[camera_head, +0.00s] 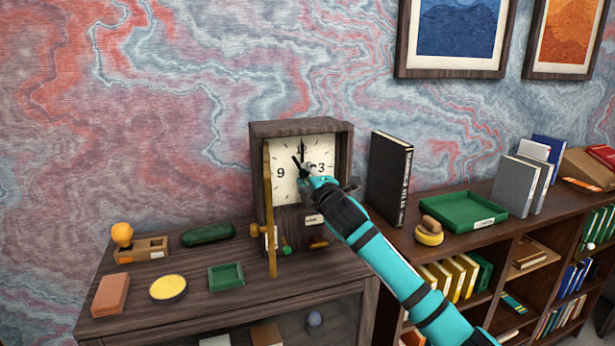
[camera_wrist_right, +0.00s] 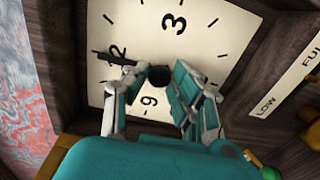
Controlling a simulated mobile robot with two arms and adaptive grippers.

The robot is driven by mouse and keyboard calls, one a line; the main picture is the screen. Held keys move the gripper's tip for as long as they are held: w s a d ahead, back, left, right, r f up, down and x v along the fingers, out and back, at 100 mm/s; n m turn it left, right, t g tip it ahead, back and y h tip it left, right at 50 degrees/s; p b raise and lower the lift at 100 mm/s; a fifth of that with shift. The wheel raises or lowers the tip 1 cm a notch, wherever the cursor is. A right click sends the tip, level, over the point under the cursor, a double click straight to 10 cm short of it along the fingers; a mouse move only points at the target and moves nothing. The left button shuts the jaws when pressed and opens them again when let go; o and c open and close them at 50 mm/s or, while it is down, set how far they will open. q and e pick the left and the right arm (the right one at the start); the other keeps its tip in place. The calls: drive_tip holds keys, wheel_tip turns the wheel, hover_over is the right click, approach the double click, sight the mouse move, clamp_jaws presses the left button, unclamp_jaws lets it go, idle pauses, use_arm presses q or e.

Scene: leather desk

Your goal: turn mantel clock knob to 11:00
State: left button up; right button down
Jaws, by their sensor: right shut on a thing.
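The mantel clock (camera_head: 342,152) is a dark wooden box with a cream square face, standing upright against the wall. In the head view one dark hand points straight up at 12 and another points up and left, around 11. In the right wrist view the face (camera_wrist_right: 215,30) appears turned, with a long black hand (camera_wrist_right: 108,56) by the 12. My right gripper (camera_head: 312,180) is at the middle of the face, its fingers (camera_wrist_right: 160,88) shut around the dark round knob (camera_wrist_right: 159,76) there. My left gripper is out of view.
A narrow brass-coloured upright (camera_head: 268,200) stands at the clock's front left. A label reading LOW and FULL (camera_wrist_right: 288,80) lies beside the face. A black book (camera_head: 388,175) stands close right. Small trays and blocks lie on the cabinet top (camera_head: 215,305).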

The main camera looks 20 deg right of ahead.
drive_tip(key=shift+f, duration=0.1)
drive_tip(key=c, duration=1.1)
unclamp_jaws()
drive_tip(key=shift+d, duration=0.1)
drive_tip(key=s, duration=1.2)
drive_tip(key=shift+d, duration=0.2)
